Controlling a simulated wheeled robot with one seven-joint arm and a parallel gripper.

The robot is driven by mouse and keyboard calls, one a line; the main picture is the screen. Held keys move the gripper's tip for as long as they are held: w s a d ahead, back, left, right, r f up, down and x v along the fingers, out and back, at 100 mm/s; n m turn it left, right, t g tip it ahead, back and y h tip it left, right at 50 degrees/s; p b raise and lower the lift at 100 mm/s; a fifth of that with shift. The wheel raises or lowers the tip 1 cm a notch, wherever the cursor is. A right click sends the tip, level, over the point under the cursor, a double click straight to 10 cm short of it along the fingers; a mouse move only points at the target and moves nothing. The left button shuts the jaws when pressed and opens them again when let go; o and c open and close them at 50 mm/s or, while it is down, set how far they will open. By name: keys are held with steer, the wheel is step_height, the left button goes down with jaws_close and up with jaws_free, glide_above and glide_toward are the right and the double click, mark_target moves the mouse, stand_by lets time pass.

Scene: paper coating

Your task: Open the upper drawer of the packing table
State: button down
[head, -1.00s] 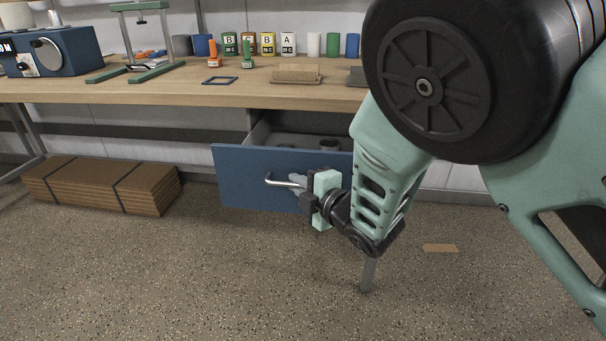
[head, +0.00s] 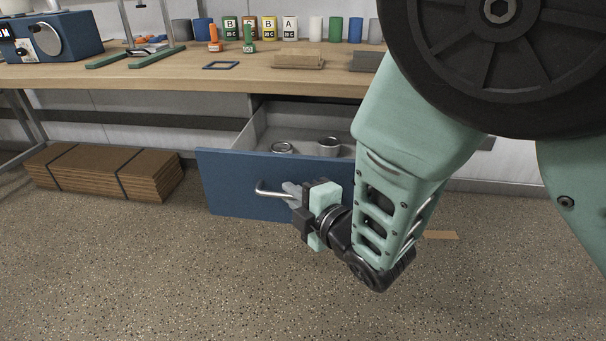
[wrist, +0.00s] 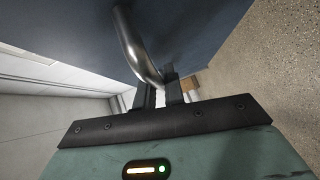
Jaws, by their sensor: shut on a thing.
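The upper drawer (head: 230,185) of the packing table (head: 130,78) has a blue front and stands well out from under the table top. Its grey interior shows, with a few metal cans (head: 329,146) inside. A silver bar handle (head: 270,191) is on the front. My gripper (head: 292,190) is shut on this handle, at the front of the drawer. In the wrist view the handle (wrist: 135,50) runs down to the two dark fingers (wrist: 160,92) against the blue front (wrist: 200,30). The handle's right part is hidden by my gripper, and my arm covers the drawer's right end.
Flat bundled cardboard (head: 100,172) lies on the floor at left. Jars, stands and a blue machine (head: 50,38) stand on the table top. The speckled floor (head: 180,270) before the drawer is clear, apart from a brown scrap (head: 441,235) at right.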

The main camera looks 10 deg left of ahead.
steer(key=c, duration=1.5)
jaws_free()
steer(key=p+v, duration=1.6)
steer(key=v, duration=0.1)
steer(key=shift+s+d, duration=0.1)
steer(key=shift+s, duration=0.05)
